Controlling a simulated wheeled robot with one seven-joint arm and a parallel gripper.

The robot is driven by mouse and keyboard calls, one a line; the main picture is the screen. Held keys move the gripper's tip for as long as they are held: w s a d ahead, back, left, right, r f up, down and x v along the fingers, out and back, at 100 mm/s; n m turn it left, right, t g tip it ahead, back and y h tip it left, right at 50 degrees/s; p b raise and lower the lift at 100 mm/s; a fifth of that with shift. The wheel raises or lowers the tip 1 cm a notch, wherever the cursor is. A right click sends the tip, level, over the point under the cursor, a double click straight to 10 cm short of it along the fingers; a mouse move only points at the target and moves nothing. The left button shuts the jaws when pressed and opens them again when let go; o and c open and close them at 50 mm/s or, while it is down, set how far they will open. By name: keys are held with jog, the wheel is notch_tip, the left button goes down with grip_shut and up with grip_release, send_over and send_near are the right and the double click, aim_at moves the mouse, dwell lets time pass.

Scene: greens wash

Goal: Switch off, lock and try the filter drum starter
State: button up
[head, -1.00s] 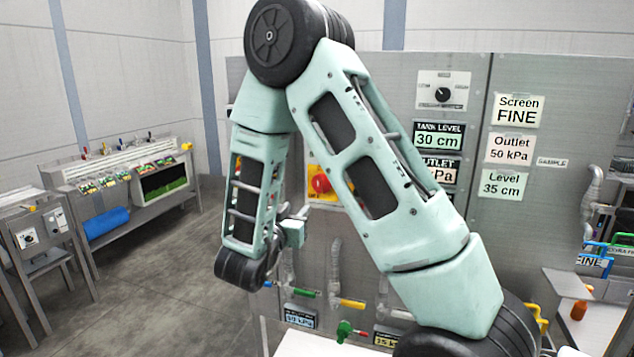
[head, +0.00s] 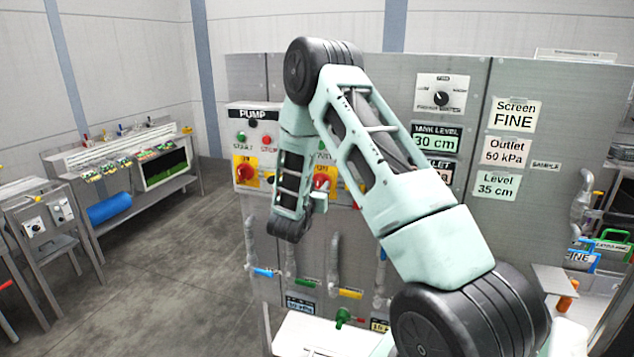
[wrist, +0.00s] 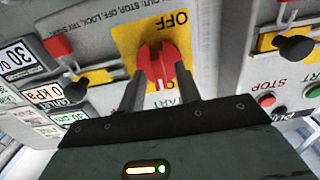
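In the wrist view, which is upside down, a red rotary handle (wrist: 158,66) sits on a yellow plate (wrist: 130,40) marked OFF. My gripper (wrist: 160,72) has its two dark fingers on either side of the handle, with a visible gap beside its narrow grip; I cannot tell whether they touch its wider base. The handle stands roughly upright in this picture, near the word OFF. A printed label (wrist: 120,12) above reads in part "STOP, OFF, LOCK, TRY". In the head view the red handle (head: 321,181) is partly behind my arm, and that starter's name is hidden.
The PUMP starter (head: 253,114) stands to the left, with its own red switch (head: 243,171). Valves and pipes (head: 345,293) lie below. Open floor (head: 170,240) is at the left.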

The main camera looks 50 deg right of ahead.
jog(key=shift+d, duration=0.15)
jog(key=shift+c, duration=0.2)
grip_shut()
